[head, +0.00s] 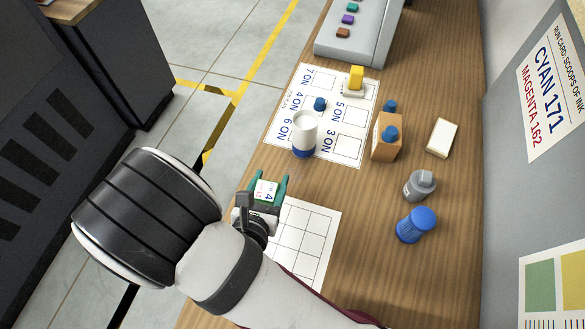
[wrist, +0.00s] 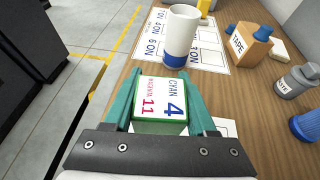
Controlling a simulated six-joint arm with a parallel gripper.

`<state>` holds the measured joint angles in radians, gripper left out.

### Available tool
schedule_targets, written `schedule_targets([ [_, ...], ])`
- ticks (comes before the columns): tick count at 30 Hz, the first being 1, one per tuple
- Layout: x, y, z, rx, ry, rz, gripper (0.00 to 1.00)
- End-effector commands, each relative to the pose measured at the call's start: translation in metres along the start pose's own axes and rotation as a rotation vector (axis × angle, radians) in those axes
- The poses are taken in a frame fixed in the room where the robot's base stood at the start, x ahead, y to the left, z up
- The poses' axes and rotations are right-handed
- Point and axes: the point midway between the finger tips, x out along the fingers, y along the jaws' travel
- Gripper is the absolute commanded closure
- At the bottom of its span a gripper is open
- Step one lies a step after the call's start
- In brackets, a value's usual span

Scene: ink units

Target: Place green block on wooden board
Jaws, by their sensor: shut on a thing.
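My gripper (head: 267,186) has teal fingers and is shut on a small box-shaped block (head: 264,191). The block also shows in the wrist view (wrist: 161,100), with green edges and a white label reading CYAN 4, MAGENTA 11. One finger is on each side of it. I cannot make out a separate wooden board; the bench top is wood-grained. The block's underside is hidden.
A white cup with a blue base (head: 304,134) stands just beyond the gripper on a numbered sheet (head: 350,145).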

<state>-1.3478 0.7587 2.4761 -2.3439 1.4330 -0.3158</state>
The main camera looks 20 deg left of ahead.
Motion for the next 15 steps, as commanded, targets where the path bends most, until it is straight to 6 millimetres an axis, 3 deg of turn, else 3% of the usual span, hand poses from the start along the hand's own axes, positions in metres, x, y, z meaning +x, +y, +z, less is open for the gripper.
schedule_targets([
  [5,-0.005,0.001,0.012,0.003,-0.001,0.001,0.98],
  [15,-0.027,0.0,0.065,0.004,-0.001,0.001,0.98],
])
